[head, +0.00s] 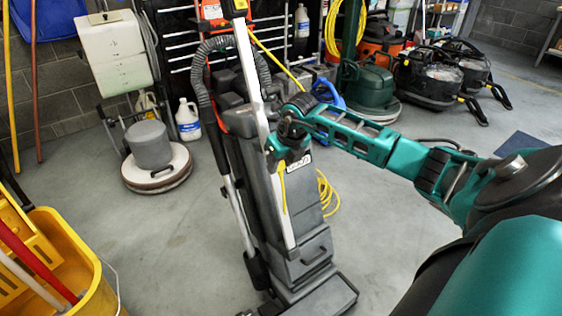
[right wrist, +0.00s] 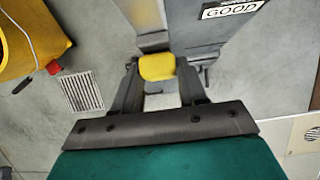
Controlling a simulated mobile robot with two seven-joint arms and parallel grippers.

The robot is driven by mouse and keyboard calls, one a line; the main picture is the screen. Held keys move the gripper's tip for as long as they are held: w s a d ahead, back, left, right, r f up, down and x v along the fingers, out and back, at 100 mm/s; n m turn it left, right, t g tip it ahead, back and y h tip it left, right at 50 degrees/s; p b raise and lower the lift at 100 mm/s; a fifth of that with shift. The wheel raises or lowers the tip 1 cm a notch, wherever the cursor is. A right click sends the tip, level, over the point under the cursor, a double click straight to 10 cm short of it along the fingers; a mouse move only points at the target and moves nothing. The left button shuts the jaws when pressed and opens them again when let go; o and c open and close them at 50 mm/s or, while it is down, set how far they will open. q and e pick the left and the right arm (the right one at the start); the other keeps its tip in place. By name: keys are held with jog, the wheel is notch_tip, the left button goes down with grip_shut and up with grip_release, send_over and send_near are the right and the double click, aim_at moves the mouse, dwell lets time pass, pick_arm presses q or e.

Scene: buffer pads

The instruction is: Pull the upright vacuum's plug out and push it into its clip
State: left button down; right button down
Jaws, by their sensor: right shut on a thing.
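The upright vacuum (head: 275,185) stands in the middle of the head view, dark grey with a long handle and a hose. Its grey body and a GOOD label (right wrist: 233,9) show at the top of the right wrist view. My right gripper (right wrist: 158,85) is shut on a yellow plug (right wrist: 157,67) close beside the vacuum. In the head view the right gripper (head: 283,158) is at the vacuum's upper body and hides what it holds. A yellow cord (head: 328,192) lies by the vacuum. I cannot make out the clip. My left gripper is not in view.
A yellow mop bucket (head: 75,265) stands at the lower left. A floor machine (head: 155,160) and a white jug (head: 188,120) stand behind to the left. A green floor machine (head: 368,88) and black vacuums (head: 430,78) stand at the back right. Floor left of the vacuum is clear.

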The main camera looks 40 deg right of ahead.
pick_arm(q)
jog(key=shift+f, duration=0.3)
pick_arm(e)
jog(key=shift+w+f, duration=0.1)
jog(key=shift+w, duration=0.15)
jog(key=c, duration=0.5)
grip_release()
jog(key=shift+r, duration=0.25)
pick_arm(q)
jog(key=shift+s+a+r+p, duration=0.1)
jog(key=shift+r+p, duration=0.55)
jog(key=shift+p, duration=0.1)
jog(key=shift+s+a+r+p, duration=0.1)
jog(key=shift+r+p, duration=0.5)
jog(key=shift+p, duration=0.1)
pick_arm(e)
jog(key=shift+v, duration=6.2)
jog(key=shift+s, duration=0.15)
